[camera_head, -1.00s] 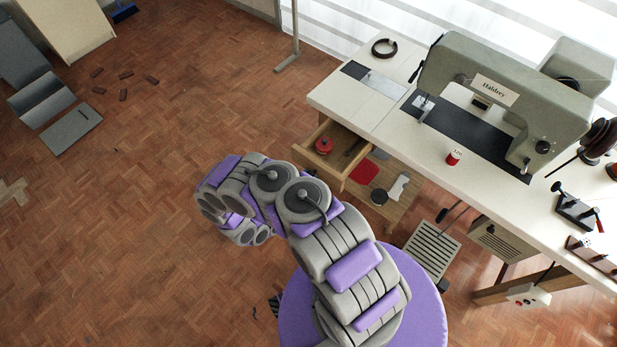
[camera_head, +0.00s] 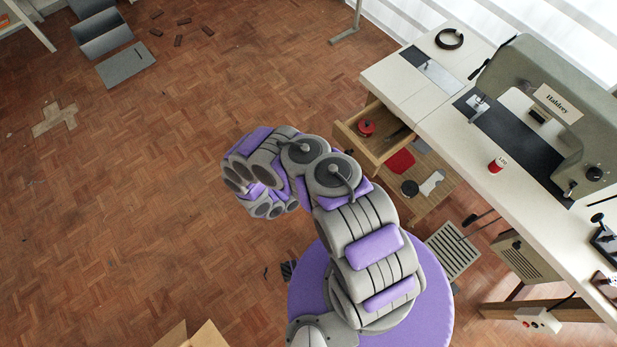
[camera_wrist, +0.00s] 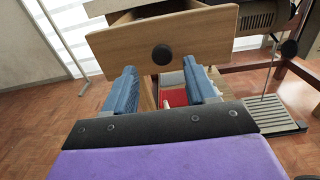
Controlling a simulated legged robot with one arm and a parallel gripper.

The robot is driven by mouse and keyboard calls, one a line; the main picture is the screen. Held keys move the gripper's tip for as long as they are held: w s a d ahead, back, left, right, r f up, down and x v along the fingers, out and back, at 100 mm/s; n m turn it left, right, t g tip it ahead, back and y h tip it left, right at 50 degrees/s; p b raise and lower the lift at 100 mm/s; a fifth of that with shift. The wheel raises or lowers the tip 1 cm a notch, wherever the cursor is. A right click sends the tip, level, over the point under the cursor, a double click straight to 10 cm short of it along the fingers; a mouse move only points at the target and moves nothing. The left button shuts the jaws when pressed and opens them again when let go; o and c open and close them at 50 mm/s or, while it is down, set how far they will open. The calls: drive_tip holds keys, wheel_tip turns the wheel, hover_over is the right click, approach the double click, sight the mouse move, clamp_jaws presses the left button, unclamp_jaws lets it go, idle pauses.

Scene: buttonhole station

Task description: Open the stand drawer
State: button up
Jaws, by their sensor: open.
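The stand drawer (camera_head: 379,138) is pulled out from under the left end of the sewing table in the head view. A red round item and a dark tool lie inside it. In the wrist view the wooden drawer front (camera_wrist: 197,43) with its dark round knob (camera_wrist: 162,54) is ahead of my gripper (camera_wrist: 164,80). My gripper's two blue fingers are apart, with the knob above and between their tips, and they hold nothing. In the head view my gripper's fingers are hidden by my arm.
The white table (camera_head: 425,95) carries a grey sewing machine (camera_head: 560,110) and a red spool (camera_head: 496,165). A low wooden shelf (camera_head: 433,205) with a red cloth lies below the drawer. A slatted pedal (camera_head: 453,251) stands on the floor. Open floor lies left.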

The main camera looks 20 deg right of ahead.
drive_tip(key=p+v, duration=0.2)
drive_tip(key=v, duration=1)
drive_tip(key=shift+s+a, duration=0.1)
drive_tip(key=w+d+r+m+g, duration=0.2)
drive_tip(key=d+r+m+g, duration=0.15)
drive_tip(key=r, duration=0.35)
drive_tip(key=w+d+r+m+g+h, duration=0.1)
drive_tip(key=w+d+r+m+g, duration=0.2)
drive_tip(key=r, duration=0.4)
drive_tip(key=d+r+m+g, duration=0.3)
drive_tip(key=d+r, duration=0.1)
drive_tip(key=r, duration=0.4)
drive_tip(key=s+d+r+m+g+y, duration=0.25)
drive_tip(key=d+r+m, duration=0.2)
drive_tip(key=r, duration=0.45)
drive_tip(key=s+a+r+m+g+y, duration=0.1)
drive_tip(key=s+r+m+g+y, duration=0.1)
drive_tip(key=s+r+m+y, duration=0.9)
drive_tip(key=s+a+r+n+t+y, duration=0.2)
drive_tip(key=s+a+r+t+y, duration=0.1)
drive_tip(key=s+a, duration=0.6)
drive_tip(key=s+t+y, duration=0.1)
drive_tip(key=s+t, duration=0.1)
drive_tip(key=s, duration=0.2)
drive_tip(key=shift+s+a, duration=0.35)
drive_tip(key=shift+a, duration=0.05)
